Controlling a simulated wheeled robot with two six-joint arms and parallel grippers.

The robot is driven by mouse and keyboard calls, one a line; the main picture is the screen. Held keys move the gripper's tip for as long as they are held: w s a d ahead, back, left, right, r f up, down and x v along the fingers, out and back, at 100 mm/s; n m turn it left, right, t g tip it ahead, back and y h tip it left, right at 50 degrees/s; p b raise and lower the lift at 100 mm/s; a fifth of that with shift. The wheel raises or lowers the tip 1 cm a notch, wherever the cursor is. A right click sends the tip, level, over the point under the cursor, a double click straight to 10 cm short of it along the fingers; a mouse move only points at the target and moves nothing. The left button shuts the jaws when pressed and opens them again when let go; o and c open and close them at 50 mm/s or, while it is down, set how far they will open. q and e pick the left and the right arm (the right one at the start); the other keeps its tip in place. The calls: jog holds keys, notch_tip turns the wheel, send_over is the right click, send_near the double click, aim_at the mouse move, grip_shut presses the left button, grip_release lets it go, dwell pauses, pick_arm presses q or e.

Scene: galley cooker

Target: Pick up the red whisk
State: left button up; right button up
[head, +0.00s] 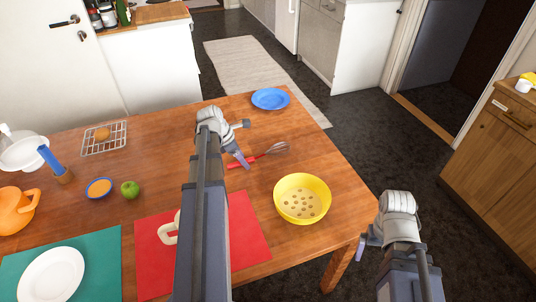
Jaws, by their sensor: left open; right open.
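The red whisk (268,154) lies on the wooden table, right of the middle. Its red handle points left and its wire head points right. My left gripper (244,142) is open and empty beside the whisk, with one finger close to the handle. I cannot tell whether that finger touches it; part of the handle end is hidden by the gripper and arm. My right gripper (364,243) is open and empty, off the table's right edge and low in the picture.
The wooden table (160,165) holds a yellow colander (302,198), a blue plate (270,98), a green apple (130,189), a wire rack (104,138) and a red mat (250,235) partly under my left arm. Clear wood surrounds the whisk's head.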

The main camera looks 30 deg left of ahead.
pick_arm(q)
jog(key=shift+f, duration=0.2)
grip_shut()
dwell(0.4)
